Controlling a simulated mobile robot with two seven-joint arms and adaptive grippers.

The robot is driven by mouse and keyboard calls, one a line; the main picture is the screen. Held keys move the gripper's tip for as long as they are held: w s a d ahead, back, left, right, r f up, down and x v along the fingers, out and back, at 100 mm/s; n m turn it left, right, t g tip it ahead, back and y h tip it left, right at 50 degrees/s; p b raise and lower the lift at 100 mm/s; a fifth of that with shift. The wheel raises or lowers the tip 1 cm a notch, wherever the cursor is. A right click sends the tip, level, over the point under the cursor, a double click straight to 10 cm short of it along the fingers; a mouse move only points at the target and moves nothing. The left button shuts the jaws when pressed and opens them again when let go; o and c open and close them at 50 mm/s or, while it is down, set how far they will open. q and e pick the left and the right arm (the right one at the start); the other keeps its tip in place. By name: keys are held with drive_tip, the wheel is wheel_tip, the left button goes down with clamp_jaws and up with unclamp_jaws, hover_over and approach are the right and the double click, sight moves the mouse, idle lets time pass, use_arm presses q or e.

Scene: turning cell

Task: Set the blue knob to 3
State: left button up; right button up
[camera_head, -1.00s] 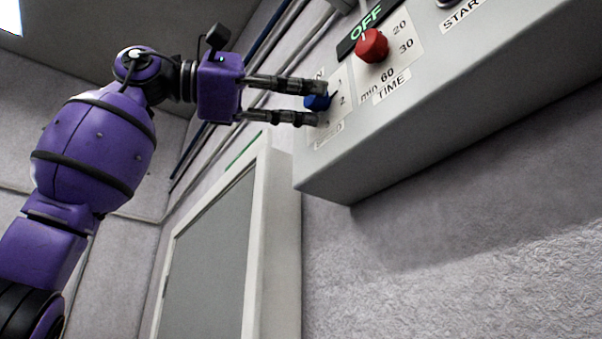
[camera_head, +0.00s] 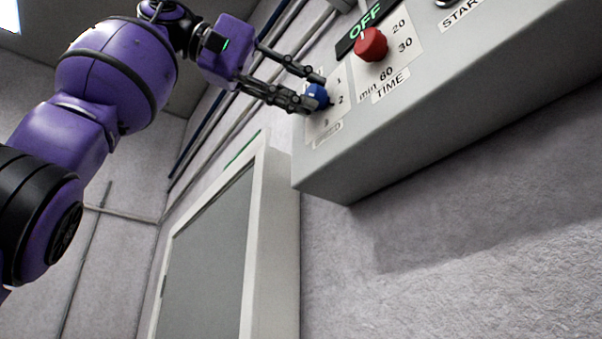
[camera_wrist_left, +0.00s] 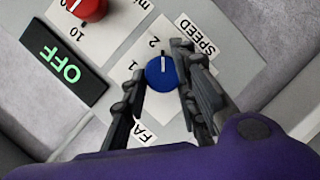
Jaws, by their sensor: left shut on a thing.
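The blue knob (camera_head: 318,95) is on the speed plate of the grey control box. Its dial shows 1, 2 and 3 in the head view. My left gripper (camera_head: 316,92) is shut on the knob, one finger on each side. In the left wrist view the knob (camera_wrist_left: 161,74) sits between the fingertips of my left gripper (camera_wrist_left: 162,77). Its white pointer line points up in that picture, close to the 2. The 3 is not visible in the wrist view. My right gripper is in neither view.
A red knob (camera_head: 371,45) on the time plate is beside the blue knob, with a lit green OFF sign (camera_head: 364,28) near it. A white-framed grey panel (camera_head: 212,262) is below the box. Pipes run along the wall behind my left arm.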

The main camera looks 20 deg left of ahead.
use_arm(q)
drive_tip(key=m, duration=0.1)
drive_tip(key=m+y, duration=0.1)
drive_tip(key=s+r+m+t, duration=0.1)
drive_tip(key=shift+d+y, duration=0.25)
drive_tip(key=shift+y, duration=0.05)
drive_tip(key=shift+d+f+m+t+y, duration=0.15)
drive_tip(key=shift+m+t+y, duration=0.25)
drive_tip(key=shift+m, duration=0.45)
drive_tip(key=shift+f+m+t+y, duration=0.1)
drive_tip(key=shift+m+t+y, duration=0.1)
drive_tip(key=shift+m+y, duration=0.55)
drive_tip(key=o, duration=1)
drive_tip(key=shift+d+f, duration=0.1)
drive_tip(key=shift+d, duration=0.1)
drive_tip(key=shift+w+a, duration=0.1)
